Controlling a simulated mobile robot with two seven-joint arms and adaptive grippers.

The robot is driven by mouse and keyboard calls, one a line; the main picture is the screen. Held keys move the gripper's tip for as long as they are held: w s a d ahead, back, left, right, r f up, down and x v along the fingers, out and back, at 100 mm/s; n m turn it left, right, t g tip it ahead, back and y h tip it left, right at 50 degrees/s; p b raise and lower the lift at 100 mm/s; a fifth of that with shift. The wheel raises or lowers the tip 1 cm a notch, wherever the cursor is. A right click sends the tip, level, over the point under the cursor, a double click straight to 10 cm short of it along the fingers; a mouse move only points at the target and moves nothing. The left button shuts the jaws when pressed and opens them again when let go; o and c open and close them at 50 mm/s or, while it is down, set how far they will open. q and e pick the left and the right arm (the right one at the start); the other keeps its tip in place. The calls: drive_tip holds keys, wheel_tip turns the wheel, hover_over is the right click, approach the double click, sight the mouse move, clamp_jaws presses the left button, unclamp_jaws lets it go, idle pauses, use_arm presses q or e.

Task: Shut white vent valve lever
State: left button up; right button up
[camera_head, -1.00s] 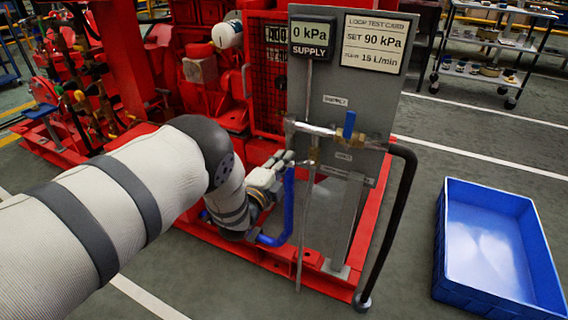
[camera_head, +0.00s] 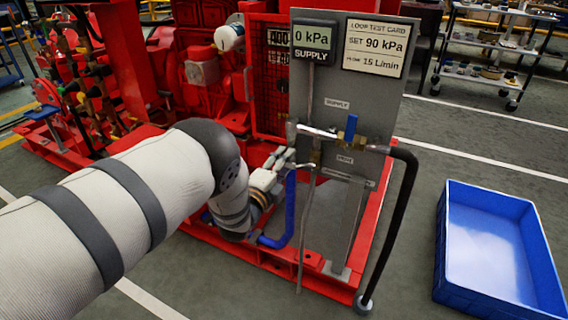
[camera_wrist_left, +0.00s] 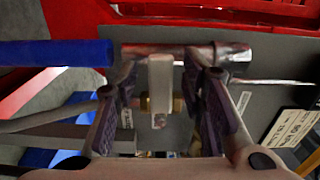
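The white vent valve lever (camera_wrist_left: 160,85) is a short pale bar in the left wrist view, with a brass part beside it. It lies between the two dark fingers of my left gripper (camera_wrist_left: 163,66), with a gap visible on both sides, so the gripper is open around it. In the head view my left gripper (camera_head: 279,160) is at the left edge of the grey panel (camera_head: 400,128), just below the supply pipe. I cannot make out the white lever clearly there. My right gripper is in neither view.
A blue-handled valve (camera_head: 350,128) sits on the supply pipe to the right. A blue hose (camera_head: 290,205) hangs close by my gripper, and a black hose (camera_head: 400,210) runs down at right. A blue tray (camera_head: 443,235) is on the floor.

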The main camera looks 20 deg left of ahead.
use_arm(q)
drive_tip(key=shift+s, duration=0.1)
drive_tip(key=s, duration=1.2)
drive_tip(key=shift+a, duration=0.2)
drive_tip(key=shift+w, duration=0.1)
